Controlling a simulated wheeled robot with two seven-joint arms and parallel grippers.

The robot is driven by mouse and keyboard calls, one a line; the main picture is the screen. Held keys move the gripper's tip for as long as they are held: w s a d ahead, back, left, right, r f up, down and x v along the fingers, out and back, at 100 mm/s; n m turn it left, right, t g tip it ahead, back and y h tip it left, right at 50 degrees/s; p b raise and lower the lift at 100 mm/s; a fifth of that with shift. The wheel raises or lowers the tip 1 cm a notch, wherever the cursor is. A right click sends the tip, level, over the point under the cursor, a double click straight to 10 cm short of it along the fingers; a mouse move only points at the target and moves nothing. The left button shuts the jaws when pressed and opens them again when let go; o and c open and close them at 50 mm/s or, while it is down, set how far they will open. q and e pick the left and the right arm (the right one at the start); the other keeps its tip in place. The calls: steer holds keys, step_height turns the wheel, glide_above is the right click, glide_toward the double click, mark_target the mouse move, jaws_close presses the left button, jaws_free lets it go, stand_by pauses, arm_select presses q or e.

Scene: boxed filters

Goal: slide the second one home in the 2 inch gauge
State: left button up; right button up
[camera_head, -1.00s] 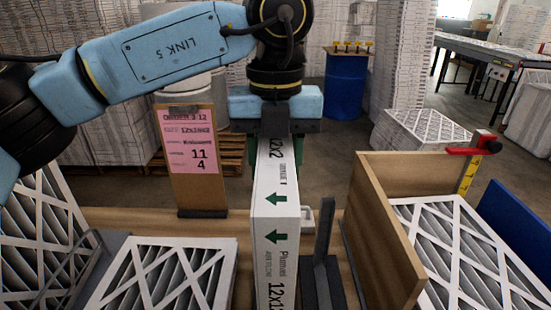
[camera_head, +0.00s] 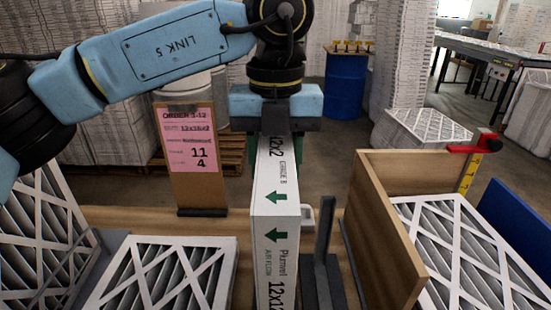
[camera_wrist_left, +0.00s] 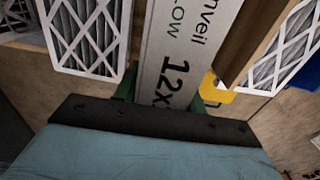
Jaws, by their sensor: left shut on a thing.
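A white-edged boxed filter (camera_head: 275,225) stands on edge in the middle of the head view, with green arrows and 12x lettering on its narrow side. My left gripper (camera_head: 275,148) is shut on its far upper end, green fingers on both sides. The filter's printed side (camera_wrist_left: 178,55) also fills the middle of the left wrist view. A dark grey fixture with an upright plate (camera_head: 322,255), possibly the gauge, stands just right of the filter. I cannot tell whether the filter touches it; its lower end is cut off. My right gripper is not in view.
A wooden-walled box (camera_head: 385,225) at right sits beside a pleated filter (camera_head: 470,250). A red clamp piece with a yellow scale (camera_head: 472,160) is on its back corner. More filters (camera_head: 165,275) lie at left. An order card (camera_head: 189,140) stands behind on the bench.

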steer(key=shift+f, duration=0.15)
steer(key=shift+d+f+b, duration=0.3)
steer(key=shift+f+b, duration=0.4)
steer(key=shift+b, duration=0.05)
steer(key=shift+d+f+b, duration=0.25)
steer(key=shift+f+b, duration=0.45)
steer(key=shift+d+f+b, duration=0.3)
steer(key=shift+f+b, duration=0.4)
steer(key=shift+b, duration=0.05)
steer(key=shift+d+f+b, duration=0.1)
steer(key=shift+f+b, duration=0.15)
steer(key=shift+b, duration=0.05)
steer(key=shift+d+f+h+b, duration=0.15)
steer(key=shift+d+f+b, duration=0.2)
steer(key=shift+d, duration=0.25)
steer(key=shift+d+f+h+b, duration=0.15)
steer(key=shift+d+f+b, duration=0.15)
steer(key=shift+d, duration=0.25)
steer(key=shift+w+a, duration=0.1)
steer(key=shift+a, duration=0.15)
